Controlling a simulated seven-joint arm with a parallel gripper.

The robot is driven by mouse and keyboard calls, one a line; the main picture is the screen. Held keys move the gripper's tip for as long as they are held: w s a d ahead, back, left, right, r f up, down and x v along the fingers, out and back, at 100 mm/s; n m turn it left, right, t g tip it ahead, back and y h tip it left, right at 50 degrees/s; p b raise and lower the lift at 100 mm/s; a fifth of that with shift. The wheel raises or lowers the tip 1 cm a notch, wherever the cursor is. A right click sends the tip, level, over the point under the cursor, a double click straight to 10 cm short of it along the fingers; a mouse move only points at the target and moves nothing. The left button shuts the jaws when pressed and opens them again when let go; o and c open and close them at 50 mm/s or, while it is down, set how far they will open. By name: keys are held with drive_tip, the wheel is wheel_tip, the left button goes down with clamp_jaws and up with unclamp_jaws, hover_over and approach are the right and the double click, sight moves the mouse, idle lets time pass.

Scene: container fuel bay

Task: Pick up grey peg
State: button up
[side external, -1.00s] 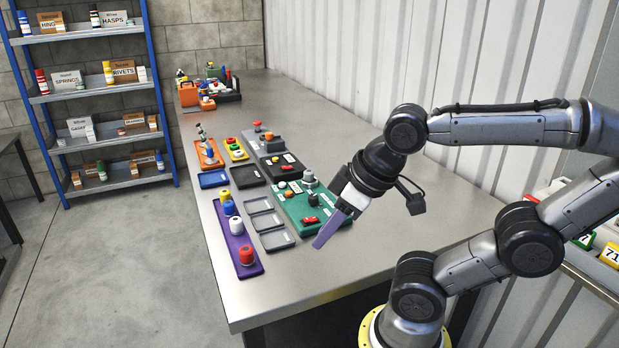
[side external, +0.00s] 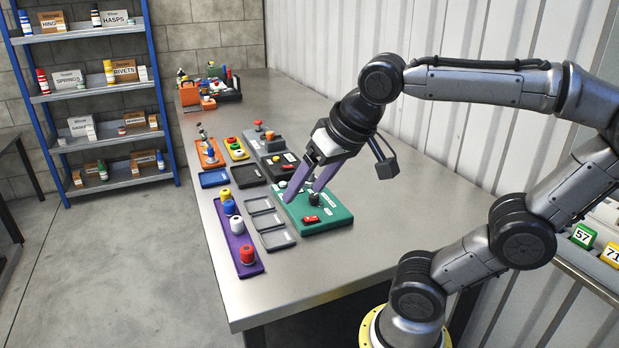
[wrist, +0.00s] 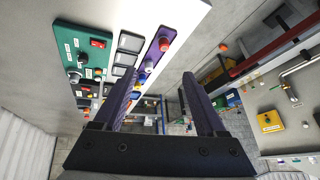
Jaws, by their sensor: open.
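A green board (side external: 334,219) lies on the bench with a dark knob (side external: 313,200) and a red switch (side external: 311,219) on it. The wrist view shows the fingers (wrist: 160,94) apart with nothing gripped.
A purple strip (side external: 239,243) holds yellow, blue, white and red pegs. Empty grey trays (side external: 278,239) lie between it and the green board. Orange, yellow and dark boards stand farther back; the near bench end (side external: 330,262) is clear.

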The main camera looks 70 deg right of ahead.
drive_tip(key=w+d+r+m+g+h, duration=0.2)
drive_tip(key=w+d+m, duration=0.3)
drive_tip(key=w+d, duration=0.4)
drive_tip(key=w+d+r+m+g+h, duration=0.15)
drive_tip(key=w+d+m, duration=0.4)
drive_tip(key=d, duration=0.55)
drive_tip(key=d+f, duration=0.5)
drive_tip(key=d+f+m+g, duration=0.1)
drive_tip(key=d+f, duration=0.4)
drive_tip(key=d+f+m+g, duration=0.1)
drive_tip(key=d+f, duration=0.4)
drive_tip(key=shift+m+g, duration=0.25)
drive_tip(key=shift+a+x, duration=0.15)
drive_tip(key=shift+x, duration=1.35)
drive_tip(key=shift+a+x, duration=0.15)
drive_tip(key=shift+x, duration=1.35)
drive_tip(key=shift+f, duration=0.15)
clamp_jaws()
